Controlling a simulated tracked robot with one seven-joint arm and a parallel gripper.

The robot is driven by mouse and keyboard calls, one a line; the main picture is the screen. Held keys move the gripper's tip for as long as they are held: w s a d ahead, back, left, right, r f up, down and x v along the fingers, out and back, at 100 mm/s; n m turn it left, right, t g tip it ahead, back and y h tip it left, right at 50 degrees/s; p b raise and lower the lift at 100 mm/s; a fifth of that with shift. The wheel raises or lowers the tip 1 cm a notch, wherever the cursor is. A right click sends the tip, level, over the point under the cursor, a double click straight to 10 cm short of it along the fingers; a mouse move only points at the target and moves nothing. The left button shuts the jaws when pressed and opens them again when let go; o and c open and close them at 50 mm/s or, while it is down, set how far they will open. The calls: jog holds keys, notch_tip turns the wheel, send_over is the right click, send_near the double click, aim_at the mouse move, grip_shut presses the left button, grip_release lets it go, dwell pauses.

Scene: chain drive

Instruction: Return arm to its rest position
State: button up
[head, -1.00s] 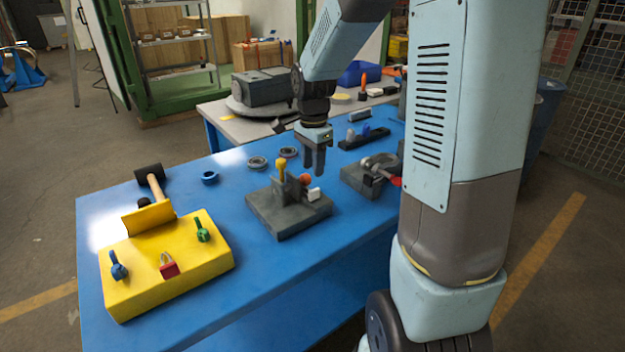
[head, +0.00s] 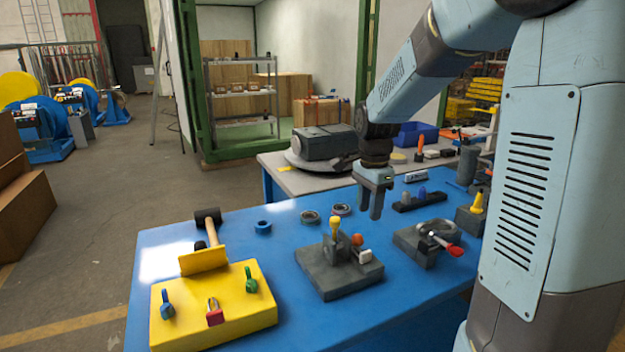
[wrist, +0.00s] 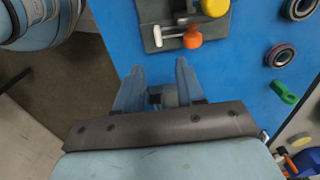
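My gripper (head: 370,207) hangs above the blue table (head: 300,325), pointing down, with its fingers apart and nothing seen held. It is above and behind the grey fixture (head: 320,281), which has a yellow knob, an orange ball and a white block. In the wrist view my gripper (wrist: 160,85) shows two spread fingers, with the grey fixture (wrist: 150,40) ahead of them at the top. A small grey-green part shows between the fingers; I cannot tell what it is.
A yellow box (head: 235,318) with small coloured handles and a mallet (head: 211,225) are at the left. A grey vise (head: 425,240) with a red-tipped handle stands right of the fixture. Rings (head: 310,217) lie behind it. Open floor lies left of the table.

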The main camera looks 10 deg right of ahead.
jog(key=s+r+n+t, duration=0.2)
jog(key=s+r+n, duration=0.1)
jog(key=s, duration=0.4)
jog(key=s+r+n+t, duration=0.1)
jog(key=s+r+n, duration=0.2)
jog(key=s+n, duration=0.3)
jog(key=s+r+n+t, duration=0.2)
jog(key=s+r+n, duration=0.2)
jog(key=s, duration=0.5)
jog(key=shift+d+n+t, duration=0.3)
jog(key=shift+d+n, duration=0.1)
jog(key=shift+n, duration=0.2)
jog(key=shift+s, duration=0.1)
dwell(1.4)
